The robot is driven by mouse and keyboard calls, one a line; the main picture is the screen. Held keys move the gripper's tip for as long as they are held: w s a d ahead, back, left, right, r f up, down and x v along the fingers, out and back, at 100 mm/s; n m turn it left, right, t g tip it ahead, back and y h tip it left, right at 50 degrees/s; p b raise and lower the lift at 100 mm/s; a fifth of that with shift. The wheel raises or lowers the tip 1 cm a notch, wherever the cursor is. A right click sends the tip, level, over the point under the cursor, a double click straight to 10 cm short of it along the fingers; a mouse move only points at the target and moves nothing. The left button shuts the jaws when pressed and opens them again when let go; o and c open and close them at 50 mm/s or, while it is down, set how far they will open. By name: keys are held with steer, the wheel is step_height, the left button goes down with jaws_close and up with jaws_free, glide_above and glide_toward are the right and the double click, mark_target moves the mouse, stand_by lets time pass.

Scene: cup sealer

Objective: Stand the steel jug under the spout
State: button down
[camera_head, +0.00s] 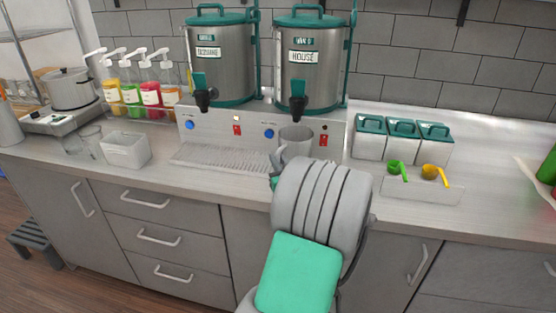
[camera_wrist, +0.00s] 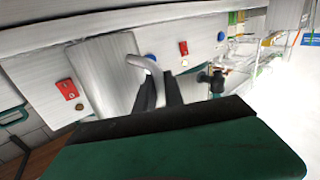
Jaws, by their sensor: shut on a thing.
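The steel jug (camera_head: 296,137) is at the right part of the dispenser's front, below the black spout (camera_head: 298,108) of the urn labelled HOUSE. It looks upright in the head view, with its handle towards the left front. My wrist hides its lower part, so I cannot tell whether its base touches the drip tray (camera_head: 222,157). In the wrist view the jug (camera_wrist: 105,75) shows as a large grey shape, and my gripper (camera_wrist: 158,80) has its dark fingers shut on the handle. A black spout (camera_wrist: 217,80) shows to the right there.
A second urn (camera_head: 222,62) stands to the left. Syrup pump bottles (camera_head: 132,93) and a white bin (camera_head: 125,150) are farther left.

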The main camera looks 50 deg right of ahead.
steer(key=c, duration=1.9)
jaws_free()
steer(key=shift+f, duration=0.2)
steer(key=o, duration=0.5)
steer(key=shift+r, duration=0.1)
steer(key=shift+c, duration=0.2)
